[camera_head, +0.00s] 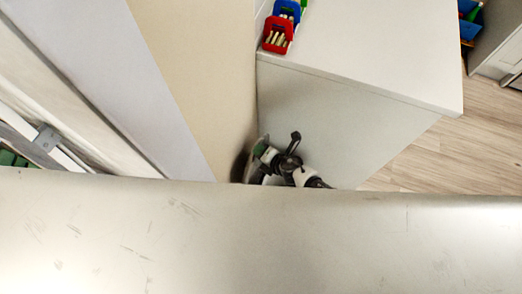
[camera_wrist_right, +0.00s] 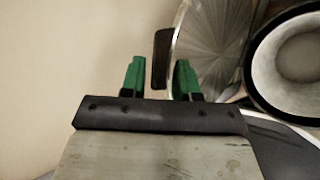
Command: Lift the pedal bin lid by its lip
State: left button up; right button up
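The pedal bin shows in the right wrist view as a brushed-metal round lid (camera_wrist_right: 212,40) beside a black-rimmed round part with a pale inside (camera_wrist_right: 300,62). The lid's dark lip (camera_wrist_right: 161,58) sticks out at its left edge. My right gripper (camera_wrist_right: 159,80) is open, its green fingertips apart, one on each side of the lip in the picture. I cannot tell whether either finger touches it. My left gripper is not in view.
A beige wall (camera_head: 195,60) closes the left side. Wooden floor (camera_head: 430,150) is open at the right.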

jog(key=p+v, duration=0.5)
jog(key=v, duration=0.5)
